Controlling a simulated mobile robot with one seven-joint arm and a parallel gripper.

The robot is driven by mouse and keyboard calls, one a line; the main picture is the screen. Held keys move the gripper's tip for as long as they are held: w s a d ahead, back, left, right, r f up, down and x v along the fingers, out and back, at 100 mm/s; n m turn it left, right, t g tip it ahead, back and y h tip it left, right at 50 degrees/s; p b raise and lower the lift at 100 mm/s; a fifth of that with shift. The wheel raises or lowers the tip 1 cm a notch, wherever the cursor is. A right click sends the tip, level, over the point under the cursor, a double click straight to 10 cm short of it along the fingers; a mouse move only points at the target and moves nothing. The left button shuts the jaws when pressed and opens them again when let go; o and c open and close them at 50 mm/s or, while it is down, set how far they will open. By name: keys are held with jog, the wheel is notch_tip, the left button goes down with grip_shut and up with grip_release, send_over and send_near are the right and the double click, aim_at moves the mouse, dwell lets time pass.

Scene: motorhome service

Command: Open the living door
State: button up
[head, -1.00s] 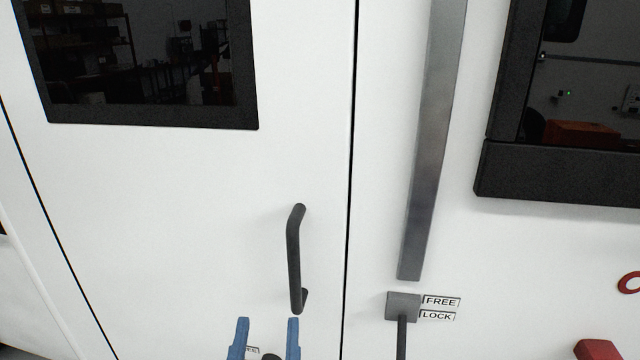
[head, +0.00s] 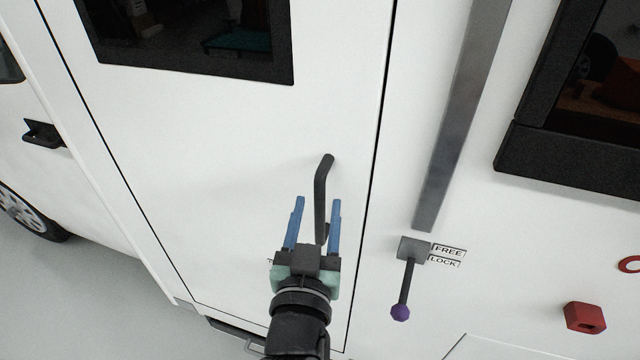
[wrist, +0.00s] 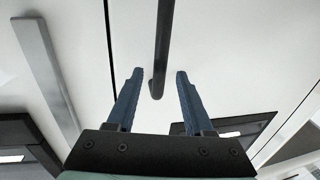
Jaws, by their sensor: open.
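The living door (head: 220,160) is a white panel with a dark window in its upper part; it looks shut, with a thin dark seam along its right edge. Its black bar handle (head: 321,190) stands upright near that edge. My gripper (head: 319,203) is open, its blue fingers pointing at the handle's lower part in the head view. In the wrist view the handle (wrist: 162,50) runs down between the two open fingertips (wrist: 158,75). The fingers appear apart from it on both sides. I cannot tell the remaining depth gap.
Right of the door is a lever with a purple knob (head: 400,312), hanging down beside FREE and LOCK labels (head: 446,256). A grey vertical bar (head: 460,120), a dark window (head: 570,110) and a red block (head: 585,317) are farther right. Grey floor is clear at lower left.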

aim_at(319, 202)
jog(key=shift+w+d+p, duration=0.15)
jog(key=shift+w+p, duration=0.1)
jog(key=shift+w, duration=0.6)
jog(key=shift+w+d+p, duration=0.1)
jog(key=shift+w+p, duration=0.1)
jog(key=shift+w, duration=0.65)
jog(key=shift+c, duration=0.2)
grip_shut()
